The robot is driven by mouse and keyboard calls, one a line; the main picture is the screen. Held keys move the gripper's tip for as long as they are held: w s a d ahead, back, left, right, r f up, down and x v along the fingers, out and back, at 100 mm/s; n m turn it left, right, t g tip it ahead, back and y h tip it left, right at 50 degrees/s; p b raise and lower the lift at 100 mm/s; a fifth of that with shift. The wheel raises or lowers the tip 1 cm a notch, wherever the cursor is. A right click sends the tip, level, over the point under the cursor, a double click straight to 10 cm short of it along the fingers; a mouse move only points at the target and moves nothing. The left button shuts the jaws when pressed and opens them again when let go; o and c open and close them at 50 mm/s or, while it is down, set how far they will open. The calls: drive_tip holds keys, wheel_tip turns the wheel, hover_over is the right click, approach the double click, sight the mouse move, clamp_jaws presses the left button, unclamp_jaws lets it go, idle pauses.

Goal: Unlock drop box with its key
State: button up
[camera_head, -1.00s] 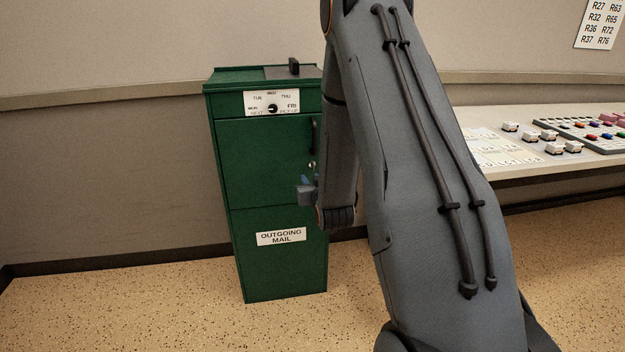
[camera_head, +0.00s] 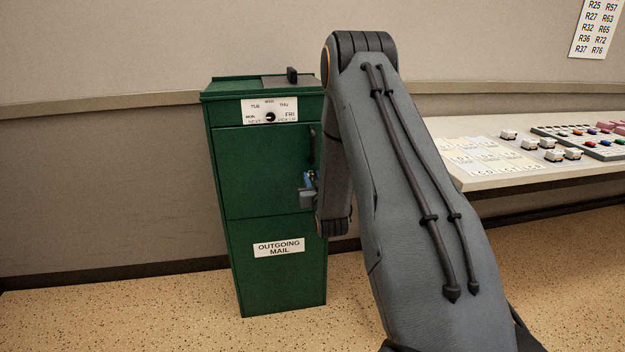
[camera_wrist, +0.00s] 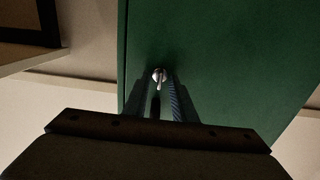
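The drop box is a green cabinet (camera_head: 262,170) with an "OUTGOING MAIL" label, standing against the wall in the head view. In the wrist view, a round silver lock (camera_wrist: 159,74) shows on its green face, with a narrow bright piece at its middle that may be part of a key. My gripper (camera_head: 309,180) is at the box's front near its right edge, below the black handle (camera_head: 312,145). In the wrist view, its two fingers (camera_wrist: 160,92) reach toward the lock with a narrow gap between them. A small dark piece shows in the gap; whether they grip it is unclear.
A dial plate (camera_head: 269,112) with weekday names is on the box's upper front. A light desk (camera_head: 510,172) with switches and button panels stands at the right. The speckled floor left of the box (camera_head: 120,310) is clear.

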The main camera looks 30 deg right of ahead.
drive_tip(key=shift+c, duration=0.4)
clamp_jaws()
drive_tip(key=shift+m, duration=0.3)
drive_tip(key=m, duration=0.3)
drive_tip(key=shift+m, duration=0.3)
drive_tip(key=m+p, duration=0.1)
drive_tip(key=m, duration=0.2)
drive_tip(key=shift+m, duration=0.3)
drive_tip(key=m+p, duration=0.1)
drive_tip(key=m, duration=0.9)
drive_tip(key=shift+d+f, duration=0.1)
drive_tip(key=shift+f, duration=0.05)
